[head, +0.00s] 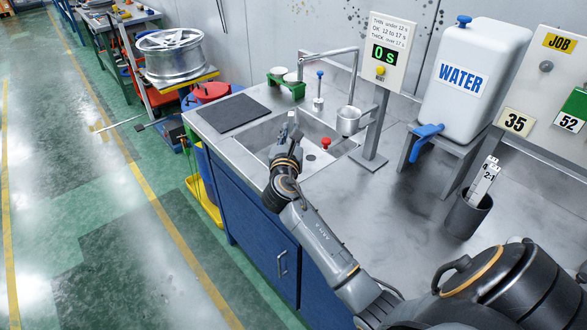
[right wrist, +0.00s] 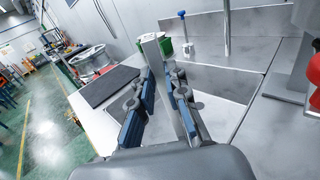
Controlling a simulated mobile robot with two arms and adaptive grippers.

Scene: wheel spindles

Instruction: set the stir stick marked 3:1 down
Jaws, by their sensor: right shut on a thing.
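My right gripper (head: 289,138) is over the near left part of the sink basin, shut on a pale grey flat stick (head: 292,119). The stick also shows between the fingers (right wrist: 160,90) in the right wrist view (right wrist: 170,75); its upper end sticks out past the fingertips. No marking on it is readable, so I cannot confirm 3:1. A dark cup (head: 466,217) on the right of the bench holds other white sticks, one marked 2:1 (head: 484,182). My left gripper is not in view.
The sink (head: 254,137) has a red stopper (head: 326,142) at its right side. A dark mat (head: 234,113) lies left of it. A timer sign (head: 388,52) reads 0 s. A water tank (head: 478,60) stands on a stand. Bare steel bench (head: 400,190) lies before the cup.

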